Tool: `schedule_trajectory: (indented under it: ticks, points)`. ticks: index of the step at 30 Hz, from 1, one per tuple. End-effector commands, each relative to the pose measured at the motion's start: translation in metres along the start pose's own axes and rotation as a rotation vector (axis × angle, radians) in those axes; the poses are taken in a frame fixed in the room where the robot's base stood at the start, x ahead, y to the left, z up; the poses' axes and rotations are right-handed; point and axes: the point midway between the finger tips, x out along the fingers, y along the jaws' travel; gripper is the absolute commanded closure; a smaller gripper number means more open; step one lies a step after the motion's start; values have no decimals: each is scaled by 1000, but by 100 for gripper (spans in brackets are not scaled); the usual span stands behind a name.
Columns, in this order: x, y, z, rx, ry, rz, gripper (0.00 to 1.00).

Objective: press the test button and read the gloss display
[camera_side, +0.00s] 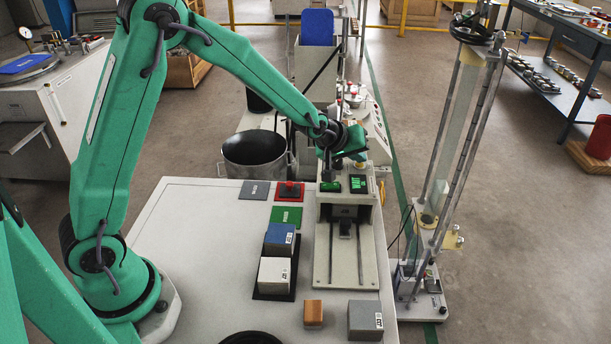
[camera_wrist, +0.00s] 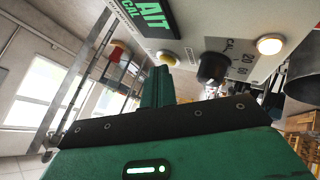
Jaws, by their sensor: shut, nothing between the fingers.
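The gloss tester (camera_side: 366,265) is a pale bench unit at the right edge of the table. Its small dark display (camera_side: 358,184) shows green characters in the side view. The wrist view shows the display (camera_wrist: 148,14) close up, cut off at the top, with "AIT" and "CAL" legible. A yellowish button (camera_wrist: 170,59) sits on the panel beside the display. My gripper (camera_wrist: 161,72) is shut and empty, its green fingertips right at the button. I cannot tell whether they touch it. In the side view my gripper is over the tester's top, partly hidden by the arm.
A black knob (camera_wrist: 212,68) and a lit lamp (camera_wrist: 270,45) are also on the panel. Left of the tester stand a blue block (camera_side: 279,238) and a white block (camera_side: 274,275). A brown block (camera_side: 313,313) and a grey block (camera_side: 365,322) stand in front. A pot (camera_side: 255,173) is behind.

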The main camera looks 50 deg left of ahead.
Motion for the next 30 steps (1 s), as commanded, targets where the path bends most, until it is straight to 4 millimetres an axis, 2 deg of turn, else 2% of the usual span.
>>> schedule_trajectory:
  ticks: [15,30]
  points:
    - [-12,8,-8,0,0,0,100]
    - [-14,10,-10,0,0,0,100]
